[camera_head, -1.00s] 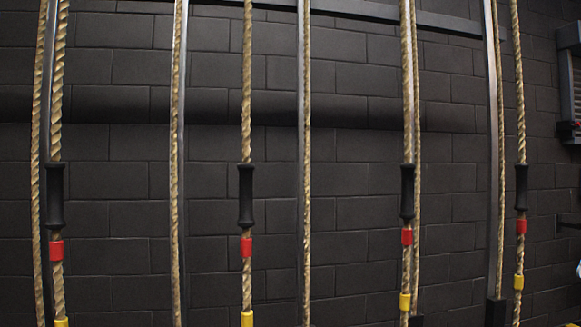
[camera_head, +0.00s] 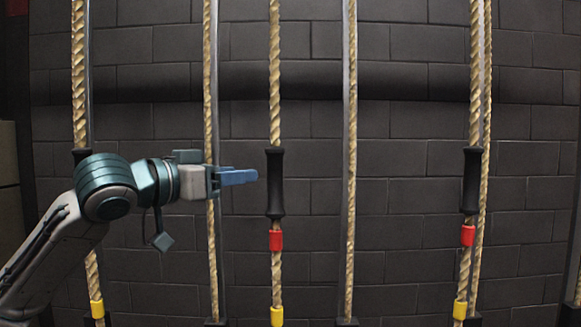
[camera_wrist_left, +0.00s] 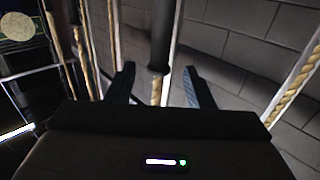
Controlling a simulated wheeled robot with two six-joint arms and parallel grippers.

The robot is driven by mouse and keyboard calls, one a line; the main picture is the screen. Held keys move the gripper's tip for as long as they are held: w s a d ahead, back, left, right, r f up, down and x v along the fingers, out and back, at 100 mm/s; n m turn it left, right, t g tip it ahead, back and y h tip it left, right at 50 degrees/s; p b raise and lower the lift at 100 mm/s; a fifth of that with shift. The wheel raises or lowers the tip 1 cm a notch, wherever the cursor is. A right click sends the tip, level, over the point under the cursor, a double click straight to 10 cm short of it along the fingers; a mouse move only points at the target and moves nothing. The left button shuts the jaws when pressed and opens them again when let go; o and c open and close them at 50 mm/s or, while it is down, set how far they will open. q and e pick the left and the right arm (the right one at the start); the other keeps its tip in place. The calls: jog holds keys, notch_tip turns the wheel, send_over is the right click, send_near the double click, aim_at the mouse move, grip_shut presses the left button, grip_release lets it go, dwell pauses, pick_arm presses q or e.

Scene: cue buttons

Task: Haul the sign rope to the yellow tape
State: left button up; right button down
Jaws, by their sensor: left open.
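Several tan ropes hang along a dark block wall. The middle rope (camera_head: 275,80) has a black handle (camera_head: 275,183), red tape (camera_head: 275,240) below it and yellow tape (camera_head: 277,316) near the bottom edge. No sign is visible, so I cannot tell which rope is the sign rope. My left gripper (camera_head: 255,176) reaches in from the left at handle height, its tips just left of the handle. In the left wrist view the open fingers (camera_wrist_left: 159,70) show on either side of the dark handle (camera_wrist_left: 159,50); contact is not clear. My right gripper is out of view.
A right-hand rope (camera_head: 476,70) has its own black handle (camera_head: 471,180), red tape (camera_head: 467,235) and yellow tape (camera_head: 460,310). A left rope (camera_head: 79,70) is partly hidden by my arm. Plain return ropes (camera_head: 351,150) hang between, beside metal uprights.

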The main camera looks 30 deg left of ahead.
aim_at(269, 170)
pick_arm(q)
jog(key=p+x, duration=0.6)
jog(key=x, duration=0.1)
jog(key=shift+w+d+r+p, duration=0.1)
jog(key=shift+w+r+p, duration=0.15)
jog(key=shift+w+p, duration=0.05)
jog(key=shift+p+x, duration=0.55)
jog(key=shift+x, duration=0.8)
jog(key=shift+f, duration=0.15)
jog(key=shift+s, duration=0.1)
grip_shut()
